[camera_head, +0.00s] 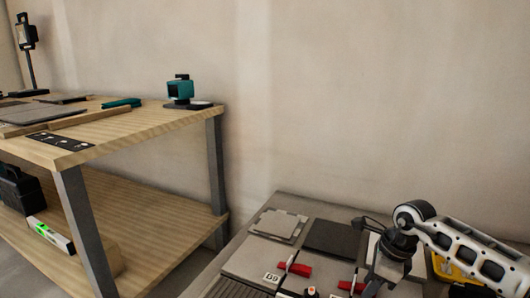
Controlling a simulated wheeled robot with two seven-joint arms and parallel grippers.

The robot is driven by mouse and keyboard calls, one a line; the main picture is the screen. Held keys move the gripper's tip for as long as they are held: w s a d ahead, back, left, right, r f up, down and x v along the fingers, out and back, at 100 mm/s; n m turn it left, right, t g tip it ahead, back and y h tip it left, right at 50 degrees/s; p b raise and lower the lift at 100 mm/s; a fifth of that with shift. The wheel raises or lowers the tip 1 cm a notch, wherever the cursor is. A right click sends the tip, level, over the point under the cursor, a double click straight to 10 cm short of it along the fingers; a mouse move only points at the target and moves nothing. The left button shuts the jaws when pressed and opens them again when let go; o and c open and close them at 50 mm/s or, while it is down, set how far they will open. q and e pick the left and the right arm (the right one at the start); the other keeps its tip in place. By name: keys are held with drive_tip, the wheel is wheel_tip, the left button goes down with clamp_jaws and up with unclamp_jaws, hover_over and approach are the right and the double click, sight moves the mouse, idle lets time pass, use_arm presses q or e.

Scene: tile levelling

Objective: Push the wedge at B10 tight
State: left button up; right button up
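Two red wedges show low in the picture, one (299,270) on the left and one (347,287) to its right. A small white label (271,278), seemingly reading B9, lies left of the first wedge. No B10 label is readable, so I cannot tell which wedge is at B10. My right gripper (378,280) comes in from the right and points down, close to the right of the second wedge. Its fingertips are too dark and small to tell open from shut, or whether they touch anything. My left gripper is not in view.
Grey tiles (246,262) and a dark tile (332,238) lie on the low surface. A yellow object (443,267) sits behind my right arm. A wooden workbench (150,122) with a teal tool (180,91) stands at left, against a plain wall.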

drive_tip(key=shift+o, duration=0.6)
